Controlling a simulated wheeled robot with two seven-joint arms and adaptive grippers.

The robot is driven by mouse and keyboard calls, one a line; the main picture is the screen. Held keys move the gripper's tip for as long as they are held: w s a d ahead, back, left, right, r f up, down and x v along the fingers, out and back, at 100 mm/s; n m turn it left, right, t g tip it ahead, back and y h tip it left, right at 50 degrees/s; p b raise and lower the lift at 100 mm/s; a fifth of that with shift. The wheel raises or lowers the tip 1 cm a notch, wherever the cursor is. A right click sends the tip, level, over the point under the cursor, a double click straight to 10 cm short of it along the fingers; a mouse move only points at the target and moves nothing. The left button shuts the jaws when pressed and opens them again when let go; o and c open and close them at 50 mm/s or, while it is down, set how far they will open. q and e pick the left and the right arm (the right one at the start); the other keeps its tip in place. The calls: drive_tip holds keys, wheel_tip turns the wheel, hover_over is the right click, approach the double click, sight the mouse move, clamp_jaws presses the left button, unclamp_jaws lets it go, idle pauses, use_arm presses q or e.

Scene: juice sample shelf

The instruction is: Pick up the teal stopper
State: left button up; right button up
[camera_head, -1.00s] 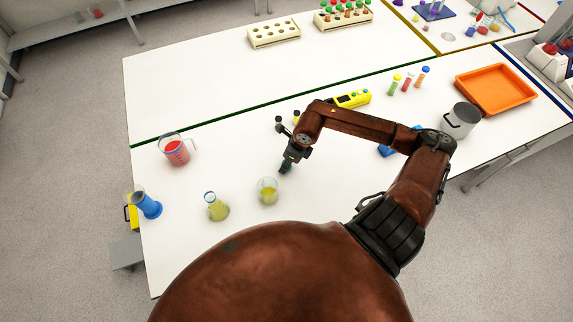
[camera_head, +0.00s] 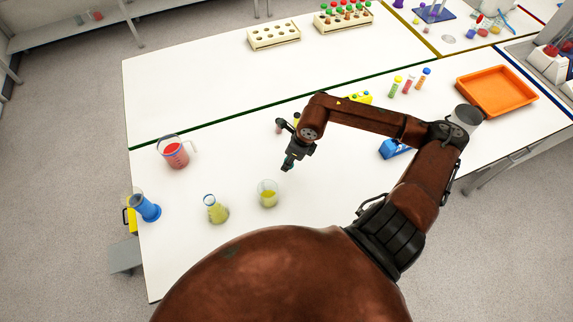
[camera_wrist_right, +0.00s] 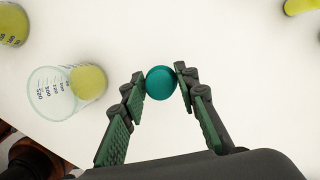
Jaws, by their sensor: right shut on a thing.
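The teal stopper (camera_wrist_right: 161,83) shows as a round teal top between the two fingertips of my right gripper (camera_wrist_right: 162,88) in the right wrist view. The gripper is shut on it, with a fingertip on each side. In the head view, my right gripper (camera_head: 288,166) points down over the white table, just right of and behind the beaker with yellow liquid (camera_head: 267,193). The stopper is too small to make out clearly there. My left gripper is not in view.
The yellow-liquid beaker also shows in the right wrist view (camera_wrist_right: 56,92), left of the gripper. An orange tray (camera_head: 497,90) lies at the right. The white table (camera_head: 200,95) is largely clear behind.

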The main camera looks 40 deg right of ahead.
drive_tip(key=s+r+p, duration=0.2)
drive_tip(key=s+r, duration=0.6)
drive_tip(key=s, duration=0.5)
drive_tip(key=shift+r, duration=0.3)
